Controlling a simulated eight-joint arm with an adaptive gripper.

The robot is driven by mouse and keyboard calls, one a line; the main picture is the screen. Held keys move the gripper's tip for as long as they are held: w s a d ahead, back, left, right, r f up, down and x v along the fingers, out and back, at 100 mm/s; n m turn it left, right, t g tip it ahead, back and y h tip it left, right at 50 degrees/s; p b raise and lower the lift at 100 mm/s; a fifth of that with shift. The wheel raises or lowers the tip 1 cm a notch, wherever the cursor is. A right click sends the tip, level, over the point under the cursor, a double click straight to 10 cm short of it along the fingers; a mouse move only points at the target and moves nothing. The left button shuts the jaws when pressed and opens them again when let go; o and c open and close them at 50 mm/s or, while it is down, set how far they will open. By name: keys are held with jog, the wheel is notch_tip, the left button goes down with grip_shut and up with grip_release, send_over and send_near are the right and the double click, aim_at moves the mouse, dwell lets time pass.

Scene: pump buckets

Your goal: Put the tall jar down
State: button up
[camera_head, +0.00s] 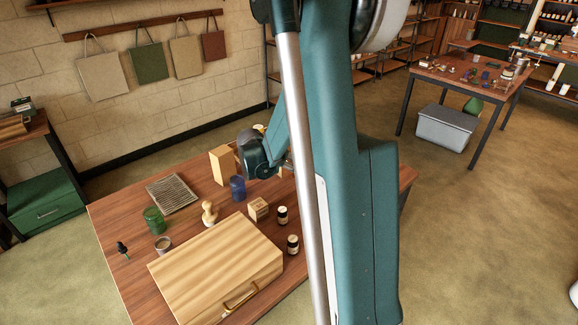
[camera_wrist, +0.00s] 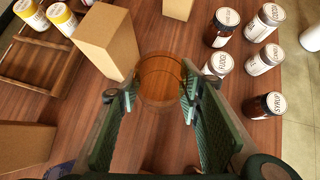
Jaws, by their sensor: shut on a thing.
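In the wrist view, a see-through jar with an amber-brown round top (camera_wrist: 162,78) sits between the fingertips of my gripper (camera_wrist: 160,95). The green-padded fingers are shut on it, one on each side. The wooden table (camera_wrist: 155,150) shows through and around it. I cannot tell whether its base touches the table. In the head view, my teal wrist is over the far part of the table (camera_head: 130,190); my arm hides the fingertips and the held jar there.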

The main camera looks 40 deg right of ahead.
jog(key=shift+a+r, duration=0.1)
jog(key=shift+a, duration=0.05)
dwell(0.5)
jog(key=s+a+r+p, duration=0.1)
jog(key=a+r+p, duration=0.1)
jog(key=a, duration=0.7)
jog(key=s+a+r+p, duration=0.1)
jog(key=a+r+p, duration=0.2)
jog(key=a, duration=0.5)
jog(key=shift+a+r+n+t, duration=0.3)
jog(key=shift+a+r+n, duration=0.1)
jog(key=shift+r, duration=0.5)
jog(key=b, duration=0.1)
send_over(258, 204)
jog(key=shift+f, duration=2.95)
jog(key=shift+f+b, duration=0.5)
jog(key=shift+f, duration=1.6)
jog(key=shift+f, duration=0.15)
